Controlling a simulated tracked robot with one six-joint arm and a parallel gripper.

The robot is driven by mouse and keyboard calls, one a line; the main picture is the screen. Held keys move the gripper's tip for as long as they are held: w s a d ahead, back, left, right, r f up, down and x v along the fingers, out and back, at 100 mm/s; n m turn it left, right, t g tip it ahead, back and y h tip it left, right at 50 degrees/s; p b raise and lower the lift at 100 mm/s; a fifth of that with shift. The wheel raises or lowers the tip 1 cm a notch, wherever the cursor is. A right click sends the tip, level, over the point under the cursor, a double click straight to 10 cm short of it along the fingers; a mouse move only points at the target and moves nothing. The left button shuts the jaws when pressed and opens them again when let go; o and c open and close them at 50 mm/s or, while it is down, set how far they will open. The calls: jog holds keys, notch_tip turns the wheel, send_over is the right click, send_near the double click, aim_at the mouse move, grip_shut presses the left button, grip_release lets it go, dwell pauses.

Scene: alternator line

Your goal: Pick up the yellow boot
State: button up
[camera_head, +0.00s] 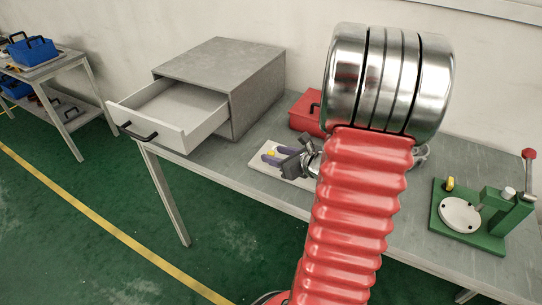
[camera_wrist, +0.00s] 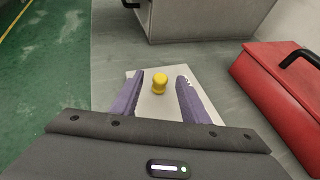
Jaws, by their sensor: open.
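The yellow boot (camera_wrist: 160,83) is a small ribbed cap standing on a pale board (camera_wrist: 147,106) in the wrist view. My gripper (camera_wrist: 160,80) has two purple fingers, spread apart, one on each side of the boot with clear gaps. Nothing is held. In the head view my gripper (camera_head: 274,154) is low over the pale board (camera_head: 262,170), mostly beside my red arm. There the boot is at most a small yellow patch near the fingers. A second small yellow piece (camera_head: 450,183) sits on a green fixture at the right.
A red toolbox (camera_head: 306,112) stands behind the board, and it fills the right of the wrist view (camera_wrist: 285,95). A grey cabinet (camera_head: 240,85) with an open, empty drawer (camera_head: 190,118) is at the left. The green press fixture (camera_head: 490,222) stands at the right.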

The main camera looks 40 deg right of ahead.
aim_at(272, 154)
jog(key=shift+x, duration=1.7)
jog(key=shift+s, duration=0.1)
jog(key=shift+c, duration=0.3)
grip_shut()
jog(key=shift+r, duration=5)
